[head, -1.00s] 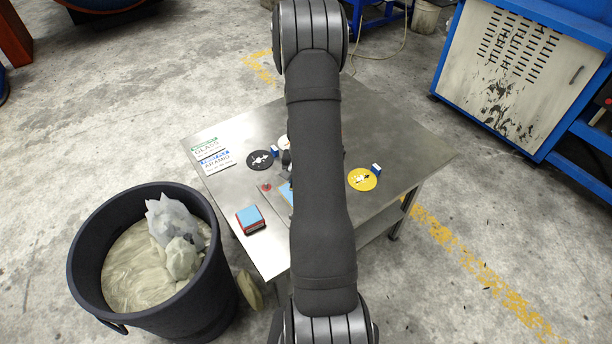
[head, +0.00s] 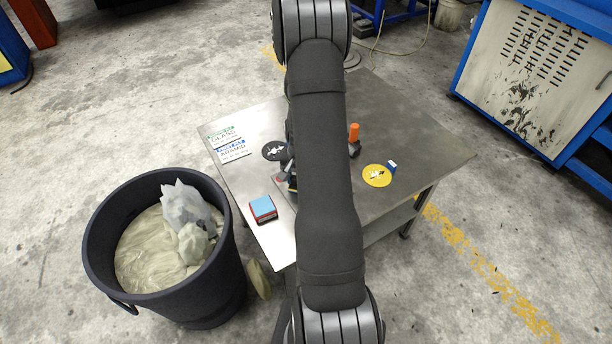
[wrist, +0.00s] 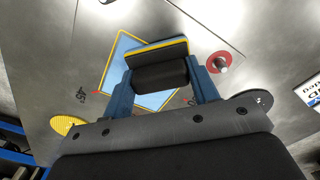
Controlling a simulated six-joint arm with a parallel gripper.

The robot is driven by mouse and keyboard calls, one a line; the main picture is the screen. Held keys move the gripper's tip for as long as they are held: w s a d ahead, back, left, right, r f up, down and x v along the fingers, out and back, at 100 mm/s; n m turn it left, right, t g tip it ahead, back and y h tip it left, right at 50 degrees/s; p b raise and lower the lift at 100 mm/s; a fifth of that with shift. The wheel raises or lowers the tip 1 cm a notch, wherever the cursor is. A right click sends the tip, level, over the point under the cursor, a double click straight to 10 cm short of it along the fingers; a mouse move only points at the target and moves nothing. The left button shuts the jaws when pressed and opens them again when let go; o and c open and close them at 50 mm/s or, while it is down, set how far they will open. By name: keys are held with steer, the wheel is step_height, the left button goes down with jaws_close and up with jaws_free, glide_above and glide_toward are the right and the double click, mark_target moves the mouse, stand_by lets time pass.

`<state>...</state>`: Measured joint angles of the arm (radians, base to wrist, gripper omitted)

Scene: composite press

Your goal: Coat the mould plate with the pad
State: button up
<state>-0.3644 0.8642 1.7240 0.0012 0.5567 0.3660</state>
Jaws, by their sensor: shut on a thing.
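My gripper (wrist: 164,80), in the wrist view, is shut on the pad (wrist: 158,55), a dark block with a yellow-edged face, held between two blue fingers. The pad overlaps the mould plate (wrist: 126,47), a light-blue rectangle with a yellow border on bare metal. I cannot tell whether the pad touches it. The pad and fingers hide part of the plate's middle and near side. In the head view, my arm hides the gripper's jaws and most of the plate area.
In the head view, a red-and-blue block (head: 263,209) sits near the metal table's (head: 424,143) left edge. A black disc (head: 275,151), a yellow disc (head: 376,176) and an orange-topped object (head: 354,133) stand around my arm. A waste bin (head: 100,240) stands front left.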

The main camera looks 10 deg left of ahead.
steer(key=shift+s+a+r, duration=0.1)
steer(key=shift+s+a, duration=0.1)
steer(key=shift+a, duration=0.05)
steer(key=shift+r, duration=0.1)
steer(key=shift+r, duration=3.45)
